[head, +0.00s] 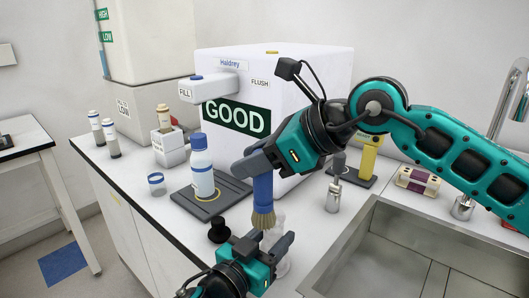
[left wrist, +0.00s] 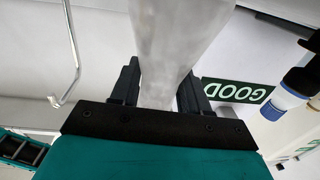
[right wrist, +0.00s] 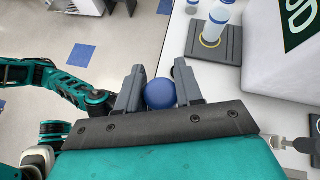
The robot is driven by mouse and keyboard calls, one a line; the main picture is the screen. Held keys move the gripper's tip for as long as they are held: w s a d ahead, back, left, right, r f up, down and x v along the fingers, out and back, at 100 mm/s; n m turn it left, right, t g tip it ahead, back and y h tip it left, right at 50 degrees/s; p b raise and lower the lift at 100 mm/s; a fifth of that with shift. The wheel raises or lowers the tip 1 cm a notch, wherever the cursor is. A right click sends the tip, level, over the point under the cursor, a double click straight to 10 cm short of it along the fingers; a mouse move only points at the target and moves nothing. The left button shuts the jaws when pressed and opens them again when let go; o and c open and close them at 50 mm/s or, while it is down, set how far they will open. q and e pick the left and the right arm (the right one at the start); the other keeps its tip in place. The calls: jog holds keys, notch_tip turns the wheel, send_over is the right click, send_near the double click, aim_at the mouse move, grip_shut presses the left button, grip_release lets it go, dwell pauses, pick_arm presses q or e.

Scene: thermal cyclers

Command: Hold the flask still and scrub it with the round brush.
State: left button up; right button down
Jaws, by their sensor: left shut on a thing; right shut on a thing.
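My right gripper (head: 258,165) is shut on the blue handle of the round brush (head: 263,190), which hangs upright with its tan bristles down. The blue handle end (right wrist: 160,94) shows between the fingers in the right wrist view. My left gripper (head: 268,243) is low at the front and shut on the clear flask (head: 281,262). In the left wrist view the pale, translucent flask (left wrist: 172,45) stands between the fingers. The bristles are at the flask's top in the head view; I cannot tell whether they touch. The gripper hides part of the flask.
A large white box marked GOOD (head: 300,85) is behind.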

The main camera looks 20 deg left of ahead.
jog(key=shift+w+r, duration=0.1)
jog(key=shift+r, duration=3.9)
jog(key=shift+f, duration=0.2)
